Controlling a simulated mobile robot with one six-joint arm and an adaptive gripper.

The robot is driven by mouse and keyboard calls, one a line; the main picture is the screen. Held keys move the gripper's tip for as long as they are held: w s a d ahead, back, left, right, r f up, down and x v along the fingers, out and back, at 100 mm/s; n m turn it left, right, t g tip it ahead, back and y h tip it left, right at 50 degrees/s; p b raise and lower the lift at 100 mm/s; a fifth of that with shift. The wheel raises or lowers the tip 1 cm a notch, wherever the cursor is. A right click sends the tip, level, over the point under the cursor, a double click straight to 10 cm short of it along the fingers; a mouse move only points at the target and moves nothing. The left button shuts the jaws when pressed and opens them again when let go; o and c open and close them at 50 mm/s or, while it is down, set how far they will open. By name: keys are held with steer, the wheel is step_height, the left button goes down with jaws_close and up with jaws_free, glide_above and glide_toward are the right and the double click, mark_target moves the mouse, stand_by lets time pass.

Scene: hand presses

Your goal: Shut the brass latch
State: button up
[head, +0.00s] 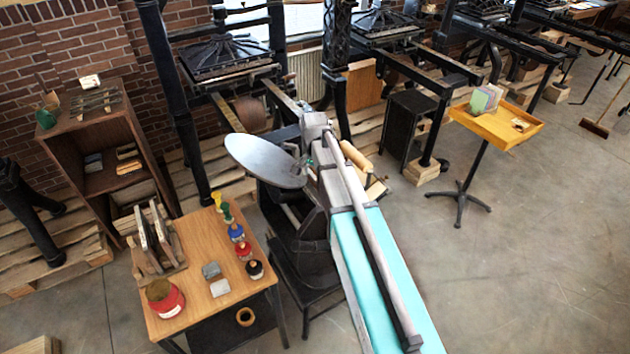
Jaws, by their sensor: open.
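My arm reaches up the middle of the head view to a small press with a round grey ink disc (265,161). My gripper (304,164) is a small dark shape at the arm's end, beside the disc's right edge. It is open, and I see nothing held in it. Its fingertips are too small to make out, and I cannot tell whether it touches the press. I cannot make out the brass latch; my arm covers part of the press. The press's dark body (312,240) stands on a black stand.
A yellow tray stand (495,122) is at the right. Large presses line the back.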

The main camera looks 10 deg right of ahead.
steer(key=shift+s+n, duration=0.5)
steer(key=shift+s, duration=0.4)
steer(key=s+f+n+b, duration=0.4)
steer(key=s, duration=0.4)
steer(key=s+f+n+b, duration=0.3)
steer(key=s+f+b, duration=0.2)
steer(key=s, duration=0.4)
steer(key=shift+f+n, duration=0.3)
steer(key=shift+n, duration=0.1)
steer(key=shift+s, duration=0.1)
